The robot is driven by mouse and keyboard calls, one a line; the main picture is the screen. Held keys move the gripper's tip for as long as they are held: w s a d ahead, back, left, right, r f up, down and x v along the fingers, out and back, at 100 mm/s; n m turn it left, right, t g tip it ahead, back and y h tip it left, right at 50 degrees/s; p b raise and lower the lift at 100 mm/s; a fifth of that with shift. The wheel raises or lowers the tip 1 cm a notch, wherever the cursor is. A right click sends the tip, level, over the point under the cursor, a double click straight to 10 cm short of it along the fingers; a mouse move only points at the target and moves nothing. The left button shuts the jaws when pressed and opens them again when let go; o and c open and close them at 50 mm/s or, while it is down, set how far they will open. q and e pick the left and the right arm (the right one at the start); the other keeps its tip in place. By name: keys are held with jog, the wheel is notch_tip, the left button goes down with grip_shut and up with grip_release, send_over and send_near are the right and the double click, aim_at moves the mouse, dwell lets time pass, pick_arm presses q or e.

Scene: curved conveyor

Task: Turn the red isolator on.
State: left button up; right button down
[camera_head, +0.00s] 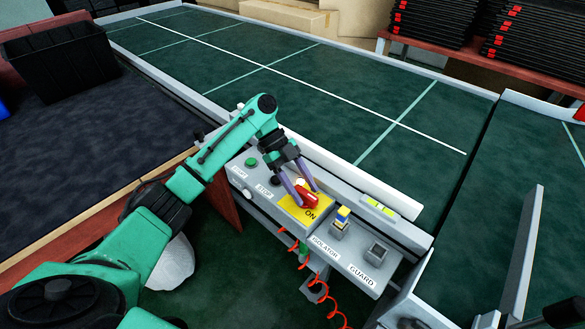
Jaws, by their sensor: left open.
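The red isolator (309,199) is a red handle on a yellow plate (292,207) marked "ON", set on the grey control box beside the conveyor. My left gripper (303,194) reaches down to it from the upper left. Its two purple fingers stand apart, one on each side of the red handle. I cannot tell whether they touch it. The fingers hide part of the handle and the plate. My right gripper is not in view.
The grey control box (252,207) also carries a green button (251,162), a blue-and-yellow block (342,217) and a grey socket (376,253) labelled "GUARD". A red coiled cable (319,290) hangs in front. The green conveyor belt (300,85) behind is clear.

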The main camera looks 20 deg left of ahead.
pick_arm(q)
jog(key=v, duration=0.6)
jog(key=shift+w+a+r+b, duration=0.15)
jog(key=shift+a+r+b, duration=0.05)
jog(key=shift+b, duration=0.2)
jog(key=p+v, duration=0.1)
jog(key=v, duration=0.5)
jog(key=shift+a+r, duration=0.25)
